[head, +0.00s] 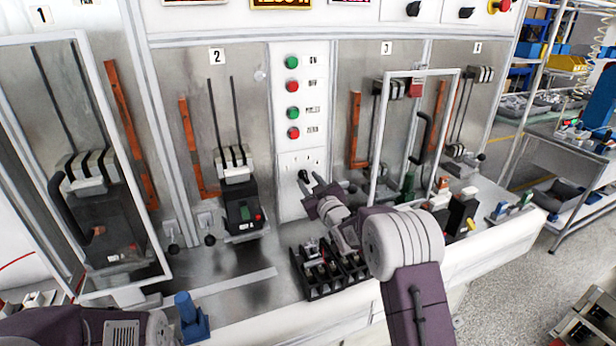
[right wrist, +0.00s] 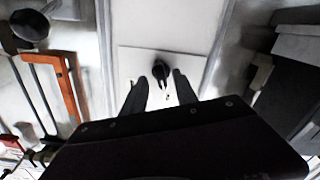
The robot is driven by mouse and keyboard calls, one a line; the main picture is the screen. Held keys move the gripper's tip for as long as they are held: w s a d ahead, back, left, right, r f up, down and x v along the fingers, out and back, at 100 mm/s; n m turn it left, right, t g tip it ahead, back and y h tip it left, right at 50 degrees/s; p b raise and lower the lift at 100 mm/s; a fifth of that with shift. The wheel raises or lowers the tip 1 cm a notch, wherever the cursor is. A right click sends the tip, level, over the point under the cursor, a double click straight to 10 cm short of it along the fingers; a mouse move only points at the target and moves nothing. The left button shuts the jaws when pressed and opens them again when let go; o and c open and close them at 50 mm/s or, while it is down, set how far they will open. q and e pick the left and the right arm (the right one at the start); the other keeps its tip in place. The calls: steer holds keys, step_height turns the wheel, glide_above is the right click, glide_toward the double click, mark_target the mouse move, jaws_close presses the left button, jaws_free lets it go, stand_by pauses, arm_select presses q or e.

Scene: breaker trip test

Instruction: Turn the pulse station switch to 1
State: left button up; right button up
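The pulse station switch is a small black knob (head: 303,176) on a pale plate (head: 290,160) low on the central panel, below the green and red buttons. In the right wrist view the knob (right wrist: 162,70) stands out from its white plate (right wrist: 130,62). My right gripper (head: 314,184) is close in front of the plate in the head view. In the right wrist view its two dark fingers (right wrist: 160,80) are apart, with the knob between and just beyond their tips. Contact is not visible. The markings on the plate are too small to read. My left gripper is out of view.
Breaker bay 2 with a black breaker (head: 243,208) stands left of the panel. Bay 3 with a white-framed door (head: 375,140) stands to the right. A black rack (head: 318,284) sits on the ledge below my right arm. A blue block (head: 190,318) stands at the lower left.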

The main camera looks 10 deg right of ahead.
steer(key=shift+w+a, duration=0.3)
steer(key=shift+w, duration=0.4)
steer(key=shift+s+d, duration=0.1)
jaws_close()
steer(key=shift+f+n+b, duration=0.15)
steer(key=shift+n+b, duration=0.15)
steer(key=shift+b, duration=0.3)
steer(key=n+b, duration=0.5)
steer(key=b, duration=0.2)
steer(key=shift+f, duration=0.1)
steer(key=shift+r+n+b, duration=0.2)
steer(key=shift+n+b, duration=1)
steer(key=shift+b, duration=0.15)
jaws_free()
